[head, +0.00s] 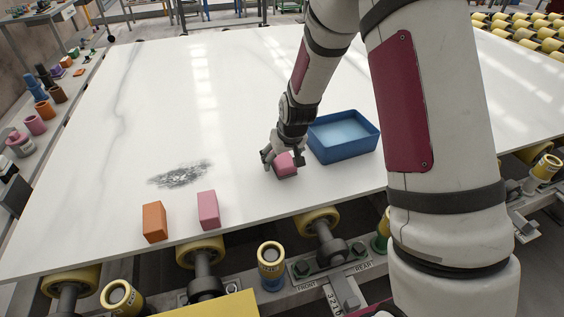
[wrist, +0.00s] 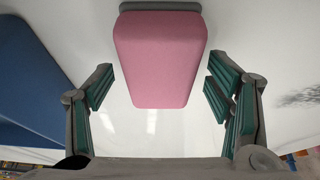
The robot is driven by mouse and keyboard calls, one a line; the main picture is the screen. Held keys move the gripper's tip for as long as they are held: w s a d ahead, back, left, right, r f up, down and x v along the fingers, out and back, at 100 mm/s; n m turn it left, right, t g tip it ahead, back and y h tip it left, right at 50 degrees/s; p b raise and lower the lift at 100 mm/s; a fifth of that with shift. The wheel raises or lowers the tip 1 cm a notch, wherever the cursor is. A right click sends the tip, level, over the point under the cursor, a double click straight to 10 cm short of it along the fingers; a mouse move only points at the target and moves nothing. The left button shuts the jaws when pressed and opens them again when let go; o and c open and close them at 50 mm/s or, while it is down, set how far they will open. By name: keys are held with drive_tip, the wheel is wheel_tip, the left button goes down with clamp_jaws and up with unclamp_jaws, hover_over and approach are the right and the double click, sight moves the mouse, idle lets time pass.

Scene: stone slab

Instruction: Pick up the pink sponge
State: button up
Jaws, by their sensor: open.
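The pink sponge (head: 286,165) lies on the white stone slab (head: 120,120), just left of the blue tray. In the wrist view the sponge (wrist: 160,60) fills the top middle, with a grey layer along its far edge. My gripper (head: 283,158) is low over the sponge in the head view, partly covering it. Gaps show between the pads and the sponge.
The blue tray (head: 343,149) stands close to the right of my gripper. An orange block (head: 155,222) and another pink block (head: 208,210) stand near the slab's front edge. A dark smudge (head: 180,174) marks the slab. The slab's left and back are clear.

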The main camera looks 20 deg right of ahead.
sight(282, 157)
drive_tip(key=shift+f, duration=0.25)
idle(0.3)
drive_tip(key=c, duration=1)
drive_tip(key=shift+c, duration=0.2)
drive_tip(key=shift+r, duration=0.15)
wheel_tip(282, 157, up, 4)
drive_tip(key=shift+w+f, duration=0.1)
drive_tip(key=s+a, duration=0.3)
drive_tip(key=s+a+r, duration=0.1)
drive_tip(key=s+a, duration=0.3)
drive_tip(key=s+a+p, duration=0.1)
drive_tip(key=s+a, duration=0.3)
drive_tip(key=shift+s+a+r, duration=0.2)
drive_tip(key=shift+s, duration=0.05)
